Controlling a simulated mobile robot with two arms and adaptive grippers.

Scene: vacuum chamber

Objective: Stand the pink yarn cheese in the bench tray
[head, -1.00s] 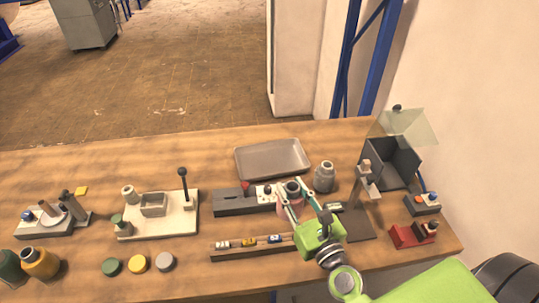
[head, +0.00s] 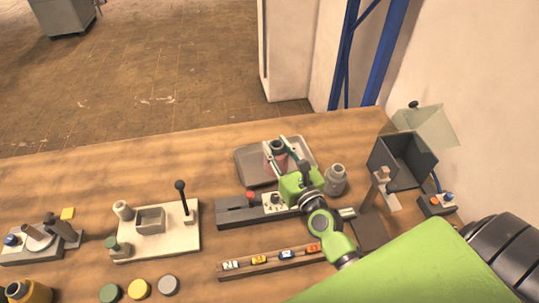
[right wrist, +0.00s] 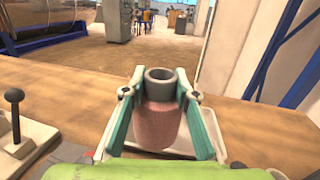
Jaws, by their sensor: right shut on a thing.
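The pink yarn cheese (head: 274,157) is a pink wound body with a grey tube showing at its top. My right gripper (head: 277,150) is shut on it, with a finger on each side. It is upright, over the grey bench tray (head: 247,176) at the back of the bench. In the right wrist view the cheese (right wrist: 157,124) stands between the green fingers (right wrist: 158,105), with the pale tray rim (right wrist: 194,138) around and behind it. I cannot tell whether its base touches the tray floor. My left gripper is not in view.
A grey bottle-shaped part (head: 335,180) stands right of the tray, near my right arm. A dark fixture with a red knob (head: 250,196) lies in front of the tray. A dark open box (head: 402,160) is at the right. Bare wood lies left of the tray.

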